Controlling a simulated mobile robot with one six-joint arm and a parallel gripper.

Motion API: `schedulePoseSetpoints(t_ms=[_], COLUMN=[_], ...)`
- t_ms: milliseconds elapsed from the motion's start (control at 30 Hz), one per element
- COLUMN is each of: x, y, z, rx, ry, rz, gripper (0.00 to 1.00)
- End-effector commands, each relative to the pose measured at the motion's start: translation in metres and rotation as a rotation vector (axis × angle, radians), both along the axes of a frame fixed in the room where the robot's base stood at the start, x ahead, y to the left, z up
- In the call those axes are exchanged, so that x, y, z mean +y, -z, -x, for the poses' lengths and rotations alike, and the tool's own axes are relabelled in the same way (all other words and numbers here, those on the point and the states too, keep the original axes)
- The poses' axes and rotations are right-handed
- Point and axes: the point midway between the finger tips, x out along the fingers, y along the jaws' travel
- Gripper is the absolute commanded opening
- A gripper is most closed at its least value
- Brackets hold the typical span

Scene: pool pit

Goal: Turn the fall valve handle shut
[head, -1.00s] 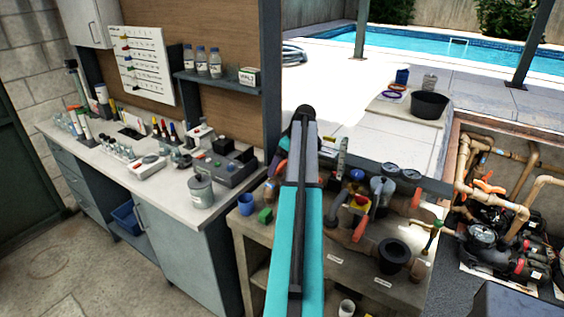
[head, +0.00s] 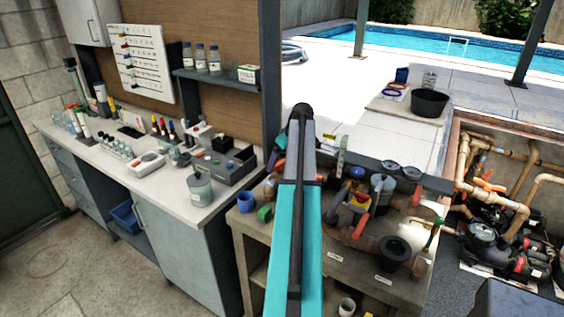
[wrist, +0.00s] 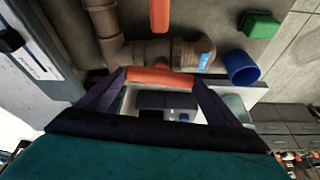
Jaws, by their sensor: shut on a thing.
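In the wrist view an orange handle (wrist: 160,77) lies across the picture on a brown pipe valve (wrist: 183,54). A small blue tag (wrist: 204,60) is on the valve body; its lettering is too small to read surely. My gripper (wrist: 160,80) has its two dark purple fingers at the two ends of this handle and is shut on it. A second orange handle (wrist: 158,22) stands upright in the picture just beyond, apart from my fingers. In the head view my arm covers most of the gripper and the gripped handle.
A blue cup (head: 245,202) and a green block (head: 264,214) stand on the bench beside the pipework. A black pot (head: 395,251), a grey jug (head: 382,189) and more valves crowd the bench to the right. A counter with test gear (head: 222,166) is on the left.

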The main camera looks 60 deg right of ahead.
Motion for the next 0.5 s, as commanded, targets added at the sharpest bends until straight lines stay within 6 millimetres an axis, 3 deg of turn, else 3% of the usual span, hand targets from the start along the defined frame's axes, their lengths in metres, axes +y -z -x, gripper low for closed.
schedulePoseSetpoints(t_ms=[500], x=[0.0036], y=[0.0003], z=[-0.0023], rx=[-0.003], ry=[0.402], rz=[0.005], gripper=[0.64])
